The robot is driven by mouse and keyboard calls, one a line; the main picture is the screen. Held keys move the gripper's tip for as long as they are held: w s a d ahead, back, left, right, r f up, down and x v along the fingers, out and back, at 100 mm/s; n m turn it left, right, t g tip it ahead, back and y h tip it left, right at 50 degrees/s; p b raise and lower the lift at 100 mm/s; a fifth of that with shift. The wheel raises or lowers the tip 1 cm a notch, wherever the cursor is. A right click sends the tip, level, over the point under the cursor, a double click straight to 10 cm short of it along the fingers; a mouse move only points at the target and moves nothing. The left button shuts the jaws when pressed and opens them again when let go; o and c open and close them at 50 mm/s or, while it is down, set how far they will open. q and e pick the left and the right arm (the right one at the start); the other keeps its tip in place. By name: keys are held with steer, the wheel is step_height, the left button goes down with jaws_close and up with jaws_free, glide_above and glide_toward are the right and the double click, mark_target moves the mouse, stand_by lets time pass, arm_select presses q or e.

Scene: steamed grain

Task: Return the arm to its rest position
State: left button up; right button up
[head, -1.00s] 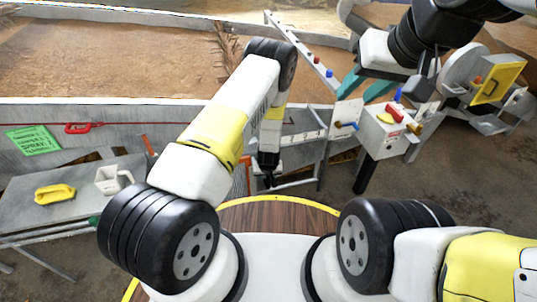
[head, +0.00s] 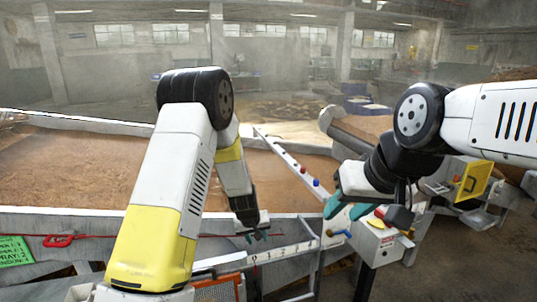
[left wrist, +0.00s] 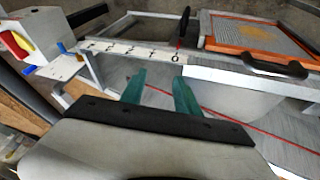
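My left arm reaches forward from the left in the head view. Its gripper (head: 255,236) hangs at the arm's end, small, over the grey wall near the ladder-like metal frame. In the left wrist view, the two teal fingers of this gripper (left wrist: 161,78) stand apart with nothing between them. My right arm comes in from the right in the head view. Its gripper (head: 345,211) points down and left, with two teal fingers apart and empty. It overlaps part of the control box (head: 383,245) in the picture; I cannot tell whether they touch.
A grain bed (head: 70,165) lies behind the grey wall. A red handle (head: 59,240) and green sign (head: 14,251) are on the wall. A sloping rail (head: 290,166) carries coloured knobs. A yellow-framed panel (head: 474,181) stands right. The left wrist view shows an orange-framed tray (left wrist: 258,38).

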arm_select(q)
steer(key=s+a+r, duration=0.2)
steer(key=s+r, duration=0.2)
steer(key=r, duration=0.4)
steer(key=s+a+r+m+h, duration=0.1)
steer(key=s+r, duration=0.3)
steer(key=r, duration=0.4)
steer(key=s+a+r, duration=0.2)
steer(key=s+r, duration=0.1)
steer(key=r, duration=0.5)
steer(key=s+a+r, duration=0.2)
steer(key=s+r, duration=0.2)
steer(key=s, duration=0.5)
steer(key=s+a+r+m+t, duration=0.1)
steer(key=s+a+r, duration=0.2)
steer(key=s, duration=0.7)
steer(key=shift+s+r+t, duration=0.15)
steer(key=shift+r+t, duration=0.15)
steer(key=shift+r, duration=0.45)
